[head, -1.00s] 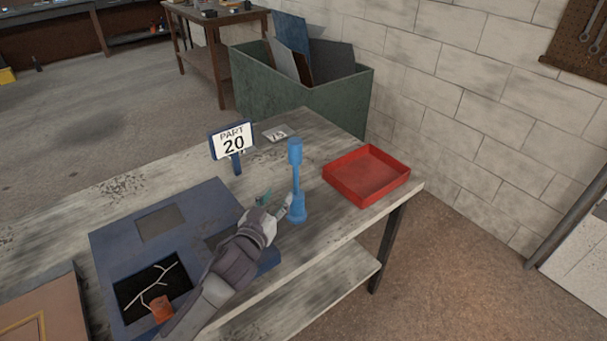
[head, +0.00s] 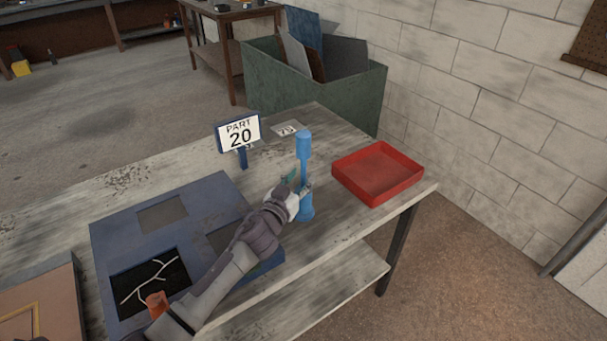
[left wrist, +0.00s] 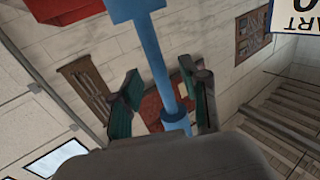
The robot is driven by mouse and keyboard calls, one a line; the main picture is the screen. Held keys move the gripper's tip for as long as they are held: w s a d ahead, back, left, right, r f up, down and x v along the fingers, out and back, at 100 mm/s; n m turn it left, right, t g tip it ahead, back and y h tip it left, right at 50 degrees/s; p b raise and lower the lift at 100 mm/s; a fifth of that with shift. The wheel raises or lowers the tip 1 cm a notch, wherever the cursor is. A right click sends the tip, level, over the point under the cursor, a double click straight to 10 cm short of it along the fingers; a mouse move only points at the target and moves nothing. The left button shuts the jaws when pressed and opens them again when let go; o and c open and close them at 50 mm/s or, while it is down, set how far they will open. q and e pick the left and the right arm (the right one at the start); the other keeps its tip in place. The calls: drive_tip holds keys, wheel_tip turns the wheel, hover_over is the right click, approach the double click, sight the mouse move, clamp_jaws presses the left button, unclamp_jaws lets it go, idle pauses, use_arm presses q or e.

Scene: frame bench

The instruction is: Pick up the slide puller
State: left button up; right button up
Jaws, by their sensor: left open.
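The slide puller (head: 303,146) is a blue upright tool with a thick top, a thin shaft and a wider foot. It stands on the bench near the front edge. My left gripper (head: 299,186) is open at its lower shaft, just above the foot. In the left wrist view the puller's shaft (left wrist: 164,68) passes between the two spread green-padded fingers, with a gap showing on each side. The gripper hides part of the lower shaft in the head view. My right gripper is out of view.
A red tray (head: 374,198) stands close to the right of the puller. A "PART 20" sign (head: 239,133) stands behind to the left. A blue panel with recesses (head: 115,235) lies on the bench (head: 330,240) at left. A green bin (head: 320,97) is beyond the bench.

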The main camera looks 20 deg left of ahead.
use_arm(q)
drive_tip(key=shift+w+d, duration=0.2)
drive_tip(key=shift+w, duration=0.9)
clamp_jaws()
drive_tip(key=shift+r, duration=0.15)
